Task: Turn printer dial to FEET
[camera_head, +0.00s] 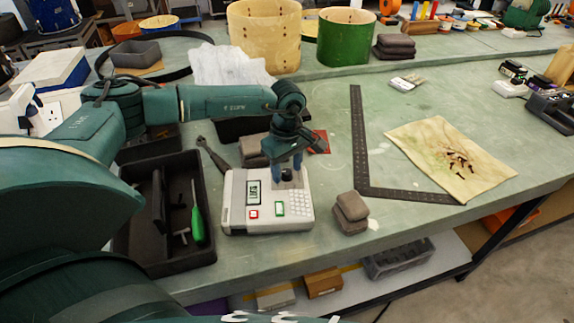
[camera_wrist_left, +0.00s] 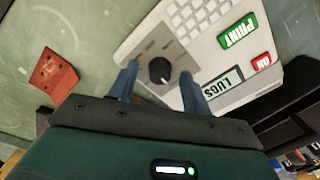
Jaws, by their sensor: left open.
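The label printer (camera_head: 268,222) is a cream box on the bench, with a keypad, a red ON button, a green PRINT button and a small display. In the left wrist view the display (camera_wrist_left: 213,88) reads LUGS, upside down. The black printer dial (camera_wrist_left: 159,70) has a white pointer mark and sits on a grey panel. My left gripper (camera_head: 287,170) is over the dial, pointing down. Its two blue fingers (camera_wrist_left: 158,84) are apart, one on each side of the dial, with gaps between; contact is not visible. My right gripper is not in view.
A black tray (camera_head: 125,235) with a green screwdriver (camera_head: 197,222) lies left of the printer. Grey-brown pads (camera_head: 350,212) are stacked at its right. A dark metal square (camera_head: 358,130) and a paper sheet (camera_head: 440,165) lie farther right. Drum shells (camera_head: 346,38) stand behind.

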